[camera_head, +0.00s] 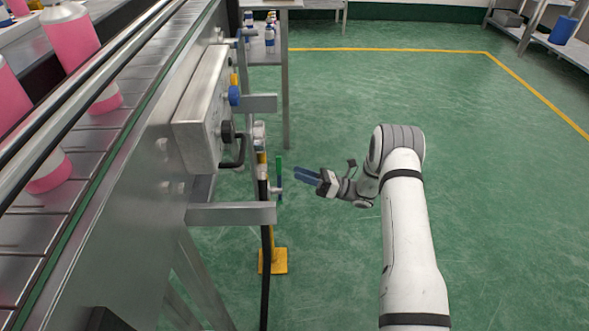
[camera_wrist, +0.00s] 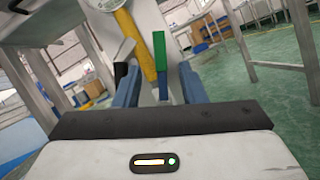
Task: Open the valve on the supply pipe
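The valve's green handle (camera_head: 279,168) points upward beside the yellow supply pipe (camera_head: 263,171), at the right side of the conveyor frame. My gripper (camera_head: 296,174) is just right of the handle, with its two blue fingers apart and pointing at it. In the wrist view the green handle (camera_wrist: 159,52) shows between and beyond the open fingers (camera_wrist: 157,76), with the yellow pipe (camera_wrist: 141,45) slanting behind it to the left. Nothing is between the fingertips, and I see no contact with the handle. The lower valve body is partly hidden by my gripper in the wrist view.
A metal box (camera_head: 203,110) with a black handle (camera_head: 238,152) and a metal bracket (camera_head: 231,214) jut out near the pipe. A black hose (camera_head: 265,285) hangs down past a yellow foot (camera_head: 279,262).

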